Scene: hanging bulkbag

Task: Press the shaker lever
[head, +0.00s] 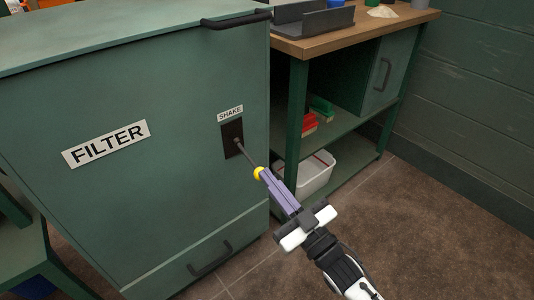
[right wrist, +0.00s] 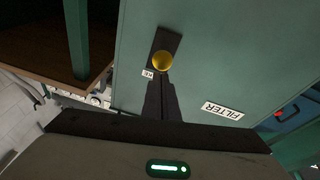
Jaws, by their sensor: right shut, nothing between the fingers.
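The shaker lever is a thin rod (head: 247,154) coming out of a dark slot plate (head: 232,138) under the SHAKE label (head: 230,113) on the green filter cabinet (head: 190,190). It ends in a yellow knob (head: 258,173). The knob also shows in the right wrist view (right wrist: 163,62), in front of the dark plate. My right gripper (head: 267,180) is shut and empty, its fingertips right at the knob; I cannot tell whether they touch it. In the right wrist view the dark fingers (right wrist: 161,82) end just below the knob. My left gripper is not in view.
A cabinet handle (head: 210,260) is low on the front, and another (head: 235,20) is at the top. A wooden-topped bench (head: 350,32) stands to the right, with a white bin (head: 317,177) and red boxes (head: 308,125) beneath. The floor (head: 400,230) at right is clear.

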